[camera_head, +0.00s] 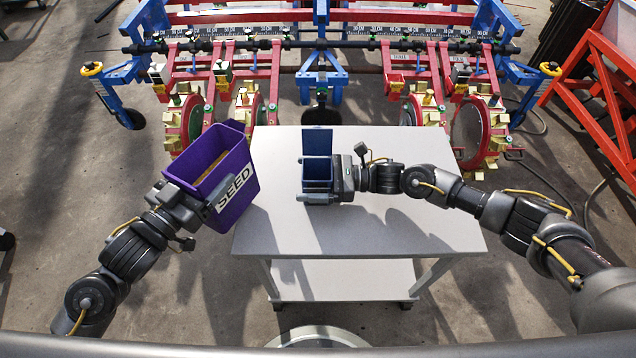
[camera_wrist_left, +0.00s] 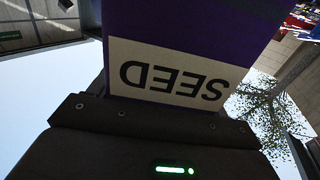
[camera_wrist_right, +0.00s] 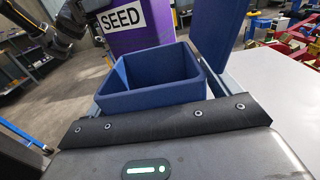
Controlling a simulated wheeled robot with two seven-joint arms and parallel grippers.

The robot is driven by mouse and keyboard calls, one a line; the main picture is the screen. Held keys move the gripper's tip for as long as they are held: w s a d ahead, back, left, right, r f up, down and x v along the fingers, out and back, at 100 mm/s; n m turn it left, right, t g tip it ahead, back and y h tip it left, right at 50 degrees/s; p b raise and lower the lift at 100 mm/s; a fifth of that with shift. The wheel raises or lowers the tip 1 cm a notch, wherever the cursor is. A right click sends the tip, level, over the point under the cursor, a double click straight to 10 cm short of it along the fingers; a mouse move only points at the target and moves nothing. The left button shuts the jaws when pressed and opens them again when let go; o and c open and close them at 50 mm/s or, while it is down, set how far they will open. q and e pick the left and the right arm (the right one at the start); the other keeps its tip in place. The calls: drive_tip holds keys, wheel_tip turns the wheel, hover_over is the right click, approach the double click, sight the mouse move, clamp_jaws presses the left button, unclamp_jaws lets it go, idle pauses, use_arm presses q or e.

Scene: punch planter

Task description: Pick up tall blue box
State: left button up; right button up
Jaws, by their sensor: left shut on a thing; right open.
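An open-topped blue box (camera_head: 318,172) stands on the grey table, between the spread fingers of my right gripper (camera_head: 318,181). In the right wrist view the box's hollow inside and rim (camera_wrist_right: 150,100) show close ahead of the palm. A taller blue upright part (camera_head: 317,141) rises just beyond the far finger; it also shows at the upper right of the right wrist view (camera_wrist_right: 218,32). I cannot tell whether it joins the box. My left gripper (camera_head: 208,207) is shut on the wall of a purple SEED box (camera_head: 240,178), held tilted by the table's left edge.
The grey table (camera_head: 400,225) is clear to the right and in front, apart from my right arm over it. A red and blue planter (camera_head: 322,75) with wheels and seed units stands behind the table. A red frame (camera_head: 600,80) stands at the right.

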sight(309, 170)
drive_tip(key=c, duration=1.2)
drive_tip(key=shift+o, duration=0.2)
wheel_tip(309, 170, up, 10)
wheel_tip(309, 170, down, 7)
drive_tip(key=shift+f, duration=0.3)
drive_tip(key=shift+f, duration=1)
drive_tip(key=shift+f, duration=0.2)
drive_tip(key=o, duration=1.1)
